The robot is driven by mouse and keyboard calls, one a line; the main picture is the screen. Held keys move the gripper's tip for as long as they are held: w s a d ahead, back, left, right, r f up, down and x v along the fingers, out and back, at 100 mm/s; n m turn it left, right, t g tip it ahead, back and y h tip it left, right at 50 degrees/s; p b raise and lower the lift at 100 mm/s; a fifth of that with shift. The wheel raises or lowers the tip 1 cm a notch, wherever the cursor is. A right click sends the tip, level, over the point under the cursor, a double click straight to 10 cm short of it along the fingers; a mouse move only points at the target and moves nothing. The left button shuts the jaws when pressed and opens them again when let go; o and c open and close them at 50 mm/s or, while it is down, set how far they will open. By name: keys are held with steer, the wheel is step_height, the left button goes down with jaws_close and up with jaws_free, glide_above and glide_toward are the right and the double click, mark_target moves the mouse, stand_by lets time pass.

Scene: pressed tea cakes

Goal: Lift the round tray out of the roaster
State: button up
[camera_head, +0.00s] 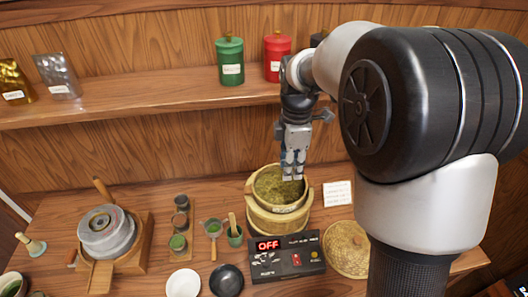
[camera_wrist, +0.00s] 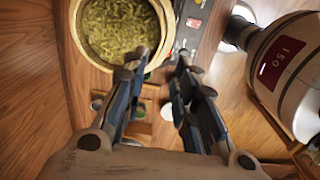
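The roaster (camera_head: 279,227) is a round, pale wooden vessel on the bench, behind a black control box (camera_head: 289,259) with a red "OFF" display. The round tray (camera_head: 254,187) sits inside it, filled with green-brown tea leaves; its pale rim also shows in the wrist view (camera_wrist: 163,27). My gripper (camera_head: 293,173) points down over the back right part of the tray. In the wrist view my gripper (camera_wrist: 160,64) is open, with a clear gap between the fingers and nothing held. One finger overlaps the tray's rim in that view; I cannot tell whether it touches.
A woven round lid (camera_head: 346,249) and white card (camera_head: 338,193) lie right of the roaster. Cups and a stone mill (camera_head: 106,232) are left. A shelf with canisters (camera_head: 230,60) is behind.

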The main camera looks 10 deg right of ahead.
steer(key=f+b, duration=0.1)
steer(key=f, duration=0.5)
steer(key=f+b, duration=0.1)
steer(key=f, duration=1)
steer(key=shift+a+f+b, duration=0.3)
steer(key=shift+f+b, duration=0.05)
steer(key=shift+b, duration=0.05)
steer(key=shift+c, duration=0.2)
jaws_close()
